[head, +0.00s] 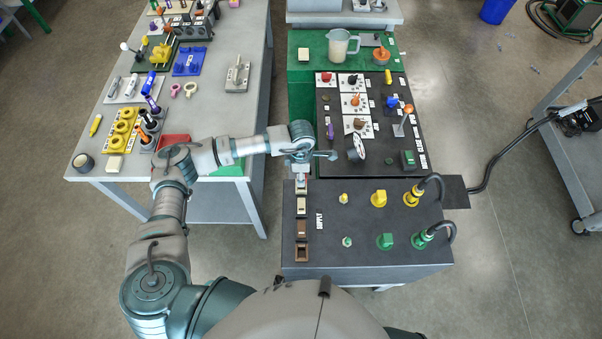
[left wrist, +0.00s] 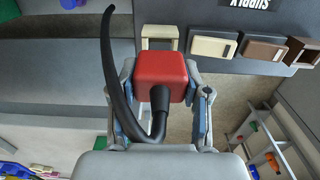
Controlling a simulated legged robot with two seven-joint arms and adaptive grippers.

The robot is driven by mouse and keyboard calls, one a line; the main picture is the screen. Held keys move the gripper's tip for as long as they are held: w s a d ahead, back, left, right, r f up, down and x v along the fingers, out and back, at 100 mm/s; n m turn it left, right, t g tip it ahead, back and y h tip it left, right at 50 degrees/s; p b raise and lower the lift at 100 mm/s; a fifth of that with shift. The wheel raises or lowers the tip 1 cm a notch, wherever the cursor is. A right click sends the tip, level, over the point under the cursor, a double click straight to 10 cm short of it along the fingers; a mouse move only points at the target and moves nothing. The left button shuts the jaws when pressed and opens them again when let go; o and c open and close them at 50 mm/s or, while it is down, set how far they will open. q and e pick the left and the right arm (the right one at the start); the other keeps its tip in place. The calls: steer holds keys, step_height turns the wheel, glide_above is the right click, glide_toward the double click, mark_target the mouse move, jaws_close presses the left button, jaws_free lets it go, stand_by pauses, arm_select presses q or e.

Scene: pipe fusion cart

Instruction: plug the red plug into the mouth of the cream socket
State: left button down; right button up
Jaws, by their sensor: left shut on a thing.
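The red plug (left wrist: 161,76) is between the fingers of my left gripper (left wrist: 160,92) in the left wrist view, with a black cable curving from its back. The cream socket (left wrist: 160,32) shows just beyond the plug in that view, its lower part hidden by the plug. A cream flap (left wrist: 213,46) lies beside it. In the head view my left gripper (head: 301,158) is over the far left edge of the supply box, close to the cream socket (head: 302,184). The plug is hidden there. I cannot tell whether plug and socket touch. My right gripper is out of view.
The dark supply box (head: 370,258) also carries a brown socket (head: 302,253), yellow and green connectors, and cabled plugs at right. Behind it is a black panel (head: 400,150) with switches. A grey table (head: 225,105) with several parts stands left.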

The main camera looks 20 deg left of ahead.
arm_select(q)
steer(key=shift+f+b, duration=1.35)
steer(key=shift+f, duration=0.4)
steer(key=shift+c, duration=2.3)
jaws_free()
step_height(320, 180, up, 12)
steer(key=shift+r, duration=0.1)
